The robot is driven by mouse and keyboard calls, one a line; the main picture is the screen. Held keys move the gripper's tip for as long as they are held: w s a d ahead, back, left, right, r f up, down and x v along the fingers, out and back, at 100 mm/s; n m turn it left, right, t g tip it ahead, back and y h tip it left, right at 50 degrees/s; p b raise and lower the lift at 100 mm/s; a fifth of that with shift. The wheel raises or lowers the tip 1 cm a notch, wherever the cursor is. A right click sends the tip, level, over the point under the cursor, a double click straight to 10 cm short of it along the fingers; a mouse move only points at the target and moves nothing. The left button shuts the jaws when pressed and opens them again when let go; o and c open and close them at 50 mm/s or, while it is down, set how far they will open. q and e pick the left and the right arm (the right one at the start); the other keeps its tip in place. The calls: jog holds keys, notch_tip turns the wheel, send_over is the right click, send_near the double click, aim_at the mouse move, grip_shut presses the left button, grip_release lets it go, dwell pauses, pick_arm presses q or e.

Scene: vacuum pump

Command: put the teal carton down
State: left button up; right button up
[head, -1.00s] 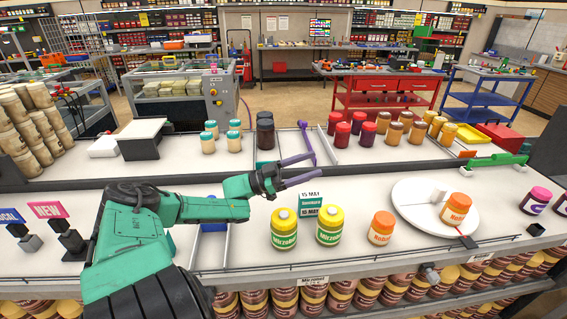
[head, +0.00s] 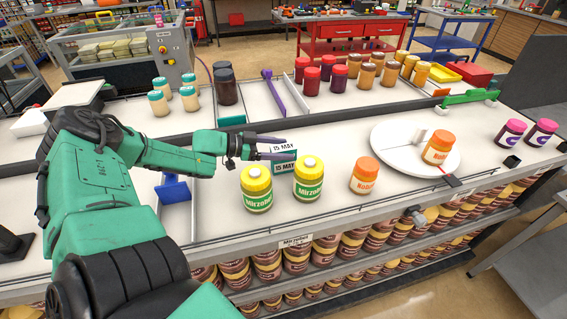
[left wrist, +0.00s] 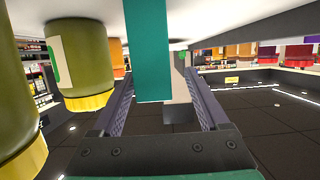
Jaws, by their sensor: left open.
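The teal carton (head: 284,162), with white 15 MAY labels, stands on the white counter behind two yellow-lidded jars (head: 257,189) (head: 308,180). My left gripper (head: 281,149) has its purple fingers apart, one on the far side and one on the near side of the carton. The left wrist view is upside down. There the carton (left wrist: 148,60) rises from the counter between the open fingers, with a gap visible on its right. The jars partly hide the carton's lower part in the head view. My right gripper is out of view.
A yellow-lidded jar (left wrist: 82,60) is close beside the left finger in the wrist view. An orange-lidded jar (head: 364,176) stands to the right, then a white round plate (head: 390,150) with another jar. A blue object (head: 174,188) sits below my left forearm.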

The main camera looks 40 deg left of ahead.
aim_at(293, 150)
pick_arm(q)
jog(key=x, duration=0.1)
jog(key=b+x, duration=0.1)
jog(key=x, duration=0.1)
jog(key=shift+d+f, duration=0.25)
jog(key=shift+d, duration=0.2)
jog(key=shift+w+d+r, duration=0.1)
jog(key=shift+w, duration=0.15)
jog(key=shift+s, duration=0.15)
jog(key=c, duration=1.1)
grip_shut()
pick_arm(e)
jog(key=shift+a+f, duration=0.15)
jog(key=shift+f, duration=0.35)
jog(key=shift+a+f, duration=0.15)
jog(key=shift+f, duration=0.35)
pick_arm(q)
notch_tip(293, 150, up, 9)
jog(key=p, duration=0.3)
jog(key=shift+r+p, duration=0.25)
jog(key=shift+p, duration=0.1)
jog(key=shift+r, duration=0.3)
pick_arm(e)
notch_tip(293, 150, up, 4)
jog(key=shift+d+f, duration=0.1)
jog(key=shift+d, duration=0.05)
